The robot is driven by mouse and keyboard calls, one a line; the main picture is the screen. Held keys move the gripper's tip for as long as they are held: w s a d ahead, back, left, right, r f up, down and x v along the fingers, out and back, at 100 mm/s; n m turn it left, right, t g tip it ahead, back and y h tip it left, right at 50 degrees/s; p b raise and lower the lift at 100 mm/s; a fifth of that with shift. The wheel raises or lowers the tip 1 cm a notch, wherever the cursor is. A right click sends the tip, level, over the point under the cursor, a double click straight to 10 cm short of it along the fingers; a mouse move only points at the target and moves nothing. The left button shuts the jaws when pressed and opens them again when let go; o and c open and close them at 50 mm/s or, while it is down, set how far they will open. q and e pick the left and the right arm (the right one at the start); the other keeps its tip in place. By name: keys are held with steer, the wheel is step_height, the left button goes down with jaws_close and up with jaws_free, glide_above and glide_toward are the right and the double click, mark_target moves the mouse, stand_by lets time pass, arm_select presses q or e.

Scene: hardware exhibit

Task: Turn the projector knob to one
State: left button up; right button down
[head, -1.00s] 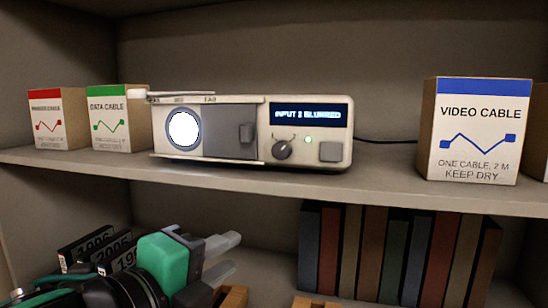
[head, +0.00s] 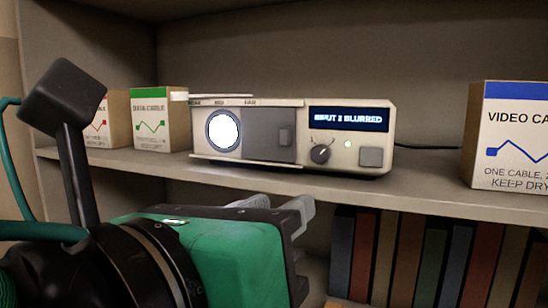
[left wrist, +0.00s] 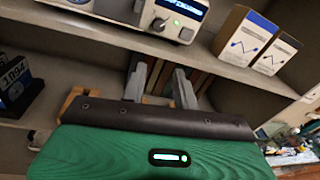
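The beige projector (head: 292,133) stands on the upper shelf in the head view. Its round dark knob (head: 321,154) sits below the display (head: 348,118), which reads "INPUT 2 BLURRED". A pale mark on the knob points to the upper right, and a small 1 is printed at its upper left. The knob (left wrist: 158,24) also shows at the top of the left wrist view. My left gripper (head: 285,206) is below the projector front, apart from the knob. In the left wrist view its two grey fingers (left wrist: 160,86) are spread with nothing between them. My right gripper is not in view.
A data cable box (head: 151,128) stands left of the projector and a video cable box (head: 513,137) stands right of it. The shelf's front edge (head: 420,190) lies above my left fingers. Books (head: 430,255) stand on the lower shelf.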

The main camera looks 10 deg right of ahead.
mark_target(318, 156)
arm_select(q)
steer(key=shift+m+t+y, duration=0.3)
steer(key=shift+m+t, duration=0.3)
steer(key=shift+m, duration=0.1)
steer(key=p+x, duration=0.2)
steer(key=x, duration=0.1)
steer(key=r+p+x, duration=0.1)
steer(key=p+x, duration=0.1)
steer(key=x, duration=0.2)
steer(key=r+p+x, duration=0.1)
steer(key=p+x, duration=0.1)
steer(key=x, duration=0.2)
steer(key=shift+w+r, duration=0.1)
steer(key=shift+r, duration=0.05)
steer(key=shift+w+d, duration=0.15)
steer(key=shift+w, duration=0.15)
jaws_close()
